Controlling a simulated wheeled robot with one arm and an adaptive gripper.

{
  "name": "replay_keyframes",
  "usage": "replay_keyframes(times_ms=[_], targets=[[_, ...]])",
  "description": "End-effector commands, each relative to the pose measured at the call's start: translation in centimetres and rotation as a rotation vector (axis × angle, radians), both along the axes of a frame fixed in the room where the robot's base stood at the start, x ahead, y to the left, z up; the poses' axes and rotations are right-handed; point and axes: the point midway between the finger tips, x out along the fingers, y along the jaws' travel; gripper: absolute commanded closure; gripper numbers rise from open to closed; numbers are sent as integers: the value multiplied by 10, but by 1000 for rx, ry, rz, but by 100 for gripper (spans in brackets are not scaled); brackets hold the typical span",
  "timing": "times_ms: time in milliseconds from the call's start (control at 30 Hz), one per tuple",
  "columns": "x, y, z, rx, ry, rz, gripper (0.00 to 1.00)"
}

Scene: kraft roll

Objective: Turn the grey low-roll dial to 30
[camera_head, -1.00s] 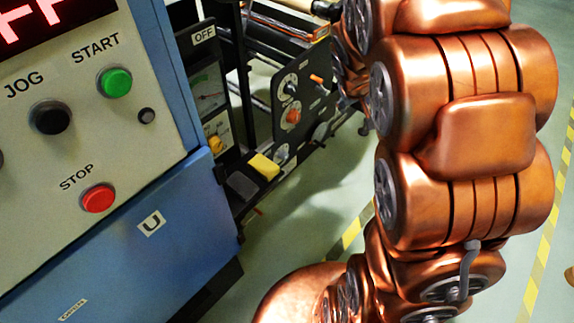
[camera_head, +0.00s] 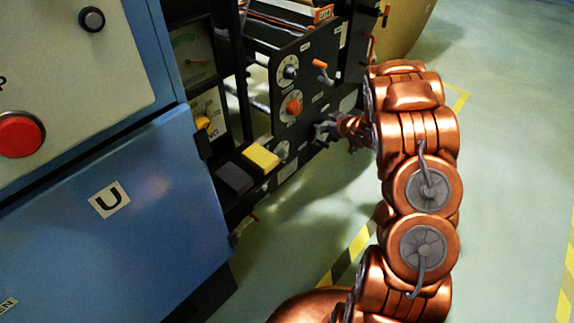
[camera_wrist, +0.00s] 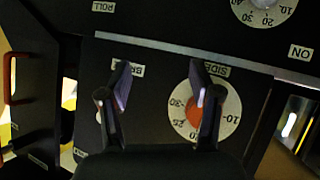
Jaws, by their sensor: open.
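The black control panel (camera_head: 305,85) carries several dials. Its lower white dial (camera_head: 283,152) is small and partly hidden in the head view, and its label is unreadable. In the wrist view, which looks upside down, a white dial (camera_wrist: 265,9) with numbers 10 to 40 is cut by the top edge, its knob out of frame. An orange-knobbed dial (camera_head: 293,106) also shows in the wrist view (camera_wrist: 228,110), behind the right finger. My gripper (camera_wrist: 160,72) is open with nothing visible between its fingers. In the head view my gripper (camera_head: 330,130) is close beside the panel's lower part.
An upper dial (camera_head: 287,70) and an orange lever (camera_head: 321,68) are on the panel. A yellow block (camera_head: 261,158) sticks out at its lower left. The blue cabinet (camera_head: 110,220) fills the left. Open green floor (camera_head: 500,190) lies right of my arm.

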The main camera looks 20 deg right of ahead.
Motion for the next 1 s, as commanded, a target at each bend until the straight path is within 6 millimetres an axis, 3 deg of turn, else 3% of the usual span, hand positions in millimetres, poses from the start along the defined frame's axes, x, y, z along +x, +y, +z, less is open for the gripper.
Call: replay_keyframes(times_ms=[33, 100, 400, 567, 767, 1000], targets=[[1, 4, -29, 32, -19, 28, 36], [2, 14, -51, 77, -55, 74, 36], [-9, 59, -132, 317, -218, 248, 36], [-21, 79, -155, 438, -301, 317, 36], [-31, 91, -163, 519, -355, 358, 36], [-19, 103, -163, 527, -363, 366, 36]])
